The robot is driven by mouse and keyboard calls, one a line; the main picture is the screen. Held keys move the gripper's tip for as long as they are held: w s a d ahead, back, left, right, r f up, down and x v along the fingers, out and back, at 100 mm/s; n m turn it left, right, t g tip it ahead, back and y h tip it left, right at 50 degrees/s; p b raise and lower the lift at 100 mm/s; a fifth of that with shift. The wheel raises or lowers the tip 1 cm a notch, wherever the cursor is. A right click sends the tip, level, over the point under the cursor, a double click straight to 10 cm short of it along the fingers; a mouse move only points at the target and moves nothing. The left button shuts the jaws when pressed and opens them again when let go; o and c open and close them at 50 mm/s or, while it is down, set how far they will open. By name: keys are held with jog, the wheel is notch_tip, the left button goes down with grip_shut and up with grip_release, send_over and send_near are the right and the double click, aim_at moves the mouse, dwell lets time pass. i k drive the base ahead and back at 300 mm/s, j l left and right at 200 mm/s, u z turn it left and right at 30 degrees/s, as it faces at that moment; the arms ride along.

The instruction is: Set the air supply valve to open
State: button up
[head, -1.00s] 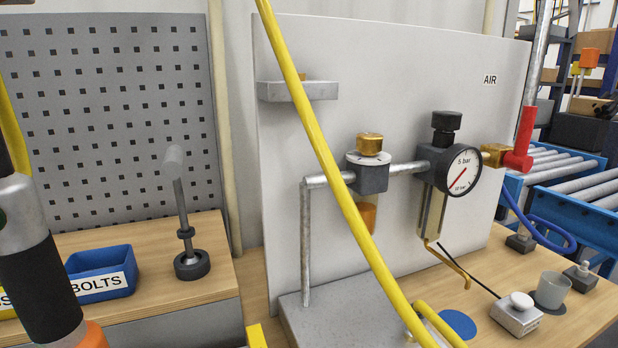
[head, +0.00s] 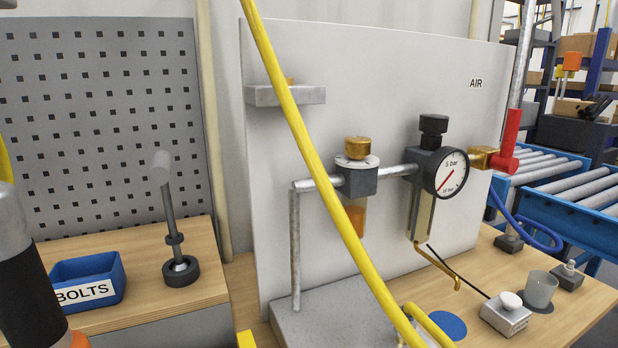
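The air supply valve is a brass body (head: 483,158) at the right end of the pipe line, right of the round pressure gauge (head: 452,174). Its red lever (head: 511,138) stands close to upright, across the level brass body. A grey upright pipe or rod shows directly above the lever, and I cannot tell whether they join. The white panel behind carries an "AIR" label (head: 476,84). My gripper is not in view; only part of my arm shows at the left edge, far from the valve.
A yellow hose (head: 318,165) crosses in front of the panel. A brass-topped filter unit (head: 357,176) sits left of the gauge. A blue hose (head: 527,229) hangs below the valve. A small white-knobbed box (head: 506,318) and a grey cup (head: 540,289) stand on the bench. A roller conveyor (head: 560,190) is behind right.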

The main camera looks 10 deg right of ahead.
aim_at(503, 161)
jog(key=l+u, duration=0.15)
jog(key=l, duration=0.6)
jog(key=l+u, duration=0.15)
jog(key=l, duration=0.6)
jog(key=l+u, duration=0.15)
jog(key=l, duration=0.55)
jog(key=k+l+u, duration=0.15)
jog(key=l, duration=0.6)
